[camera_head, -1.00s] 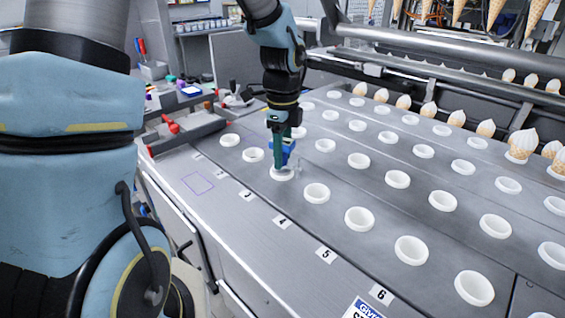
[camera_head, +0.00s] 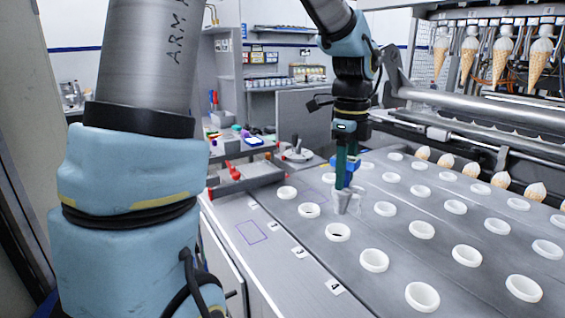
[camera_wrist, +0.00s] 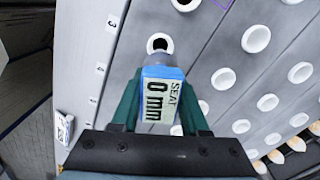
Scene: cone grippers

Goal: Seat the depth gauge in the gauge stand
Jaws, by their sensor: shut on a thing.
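My gripper (camera_head: 346,180) is shut on the depth gauge (camera_head: 353,168), a blue-bodied tool with a grey tapered lower end. It hangs upright over the grey plate, beside the white rings. In the wrist view, the gauge (camera_wrist: 163,95) sits between my green fingers, and its display reads "SEAT 0 mm". A white ring with a dark hole (camera_head: 338,232) lies just in front of the gauge; this ring also shows in the wrist view (camera_wrist: 160,43). I cannot identify the gauge stand with certainty; a grey round-based object (camera_head: 297,154) stands at the plate's far left end.
Rows of white rings (camera_head: 422,296) cover the grey plate (camera_head: 300,250), with number labels along its near edge. A purple outlined square (camera_head: 250,232) marks a bare spot. A grey tray with red handles (camera_head: 240,178) is at the left. Cones and rails line the right back.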

